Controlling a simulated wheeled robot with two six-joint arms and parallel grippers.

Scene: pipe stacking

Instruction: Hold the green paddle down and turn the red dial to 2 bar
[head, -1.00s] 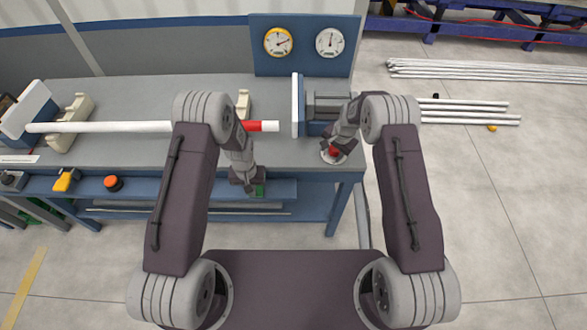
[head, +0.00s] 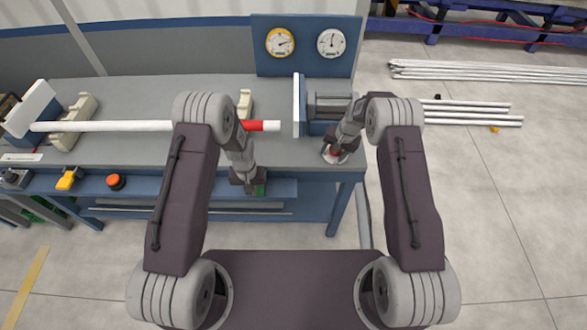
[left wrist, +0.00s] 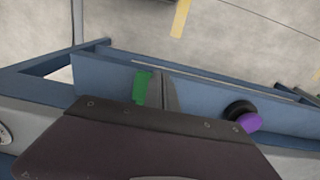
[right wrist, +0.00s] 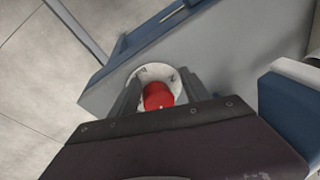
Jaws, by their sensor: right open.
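The red dial (right wrist: 158,96) sits on a round white scale plate (right wrist: 154,73) at the bench's front right corner. My right gripper (right wrist: 157,92) is open, with a finger on each side of the dial; whether they touch it is unclear. In the head view the dial (head: 334,152) is partly hidden by this gripper (head: 336,150). The green paddle (left wrist: 142,86) is on the blue front rail, and a bit of it (head: 260,190) shows in the head view. My left gripper (left wrist: 162,90) is shut right beside or over the paddle; contact cannot be told.
A yellow-rimmed gauge (head: 281,43) and a white gauge (head: 331,43) are on the blue back panel; their numbers are too small to read. A white pipe (head: 100,126) with a red band lies along the bench. An orange button (head: 116,181) is on the front rail.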

